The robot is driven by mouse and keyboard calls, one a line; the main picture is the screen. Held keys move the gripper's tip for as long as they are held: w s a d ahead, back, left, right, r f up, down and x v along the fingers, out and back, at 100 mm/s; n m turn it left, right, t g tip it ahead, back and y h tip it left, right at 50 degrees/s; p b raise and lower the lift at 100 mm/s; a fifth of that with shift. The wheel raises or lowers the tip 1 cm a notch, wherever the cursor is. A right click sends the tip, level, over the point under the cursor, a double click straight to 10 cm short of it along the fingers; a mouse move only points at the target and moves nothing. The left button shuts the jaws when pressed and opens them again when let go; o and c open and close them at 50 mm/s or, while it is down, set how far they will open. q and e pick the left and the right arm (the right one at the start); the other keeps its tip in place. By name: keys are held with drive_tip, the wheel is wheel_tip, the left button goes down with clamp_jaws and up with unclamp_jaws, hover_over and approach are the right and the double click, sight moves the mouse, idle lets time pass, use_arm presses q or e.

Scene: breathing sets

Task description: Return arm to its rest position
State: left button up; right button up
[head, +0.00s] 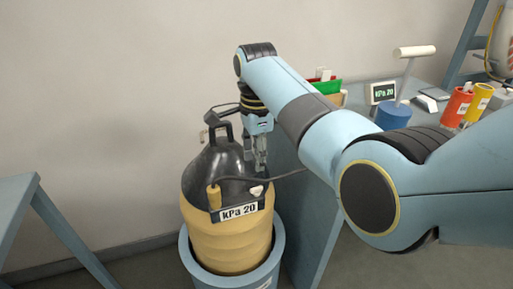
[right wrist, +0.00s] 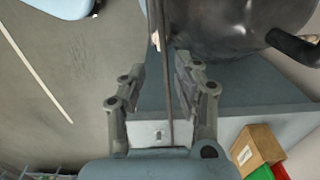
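My right arm reaches in from the right in the head view. Its gripper (head: 260,158) points down just right of the neck of a black-topped, yellow-bottomed cylinder (head: 228,246). In the right wrist view the two fingers of this gripper (right wrist: 158,88) stand apart. A thin dark hose (right wrist: 160,60) runs through the picture between them; I cannot tell whether it touches them. The cylinder's dark shoulder (right wrist: 225,25) is close beyond the fingertips. My left gripper is not in view.
The cylinder, labelled "kPa 20", stands in a blue tub (head: 205,283). A blue-grey table at right holds a "kPa 20" display (head: 383,92), a blue pot (head: 393,114), a red can (head: 456,106) and a yellow can (head: 478,104). A blue-grey stand (head: 50,215) is at left.

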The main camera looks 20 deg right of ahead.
wheel_tip(320, 180, up, 2)
drive_tip(key=shift+r, duration=0.15)
idle(0.4)
drive_tip(key=s+d+f+n+g+b, duration=0.15)
drive_tip(key=s+d+f+b, duration=0.25)
drive_tip(key=s+f, duration=1.25)
drive_tip(key=s+d+f+n+g+b, duration=0.1)
drive_tip(key=s+d+f+g+b, duration=0.25)
drive_tip(key=s+f, duration=1.25)
drive_tip(key=s+d+f+n+t+h+b, duration=0.1)
drive_tip(key=s+d+f+n+b, duration=0.3)
drive_tip(key=s+f, duration=0.75)
drive_tip(key=s+d+f+n+t+b, duration=0.1)
drive_tip(key=s+d+f+n, duration=0.3)
drive_tip(key=s+f, duration=0.75)
drive_tip(key=n+t, duration=0.1)
drive_tip(key=n, duration=0.1)
drive_tip(key=w+r+n+t, duration=0.1)
drive_tip(key=n, duration=0.2)
drive_tip(key=w+a+n+t, duration=0.1)
drive_tip(key=n+t, duration=0.1)
drive_tip(key=shift+r+n, duration=0.2)
drive_tip(key=shift+n, duration=0.15)
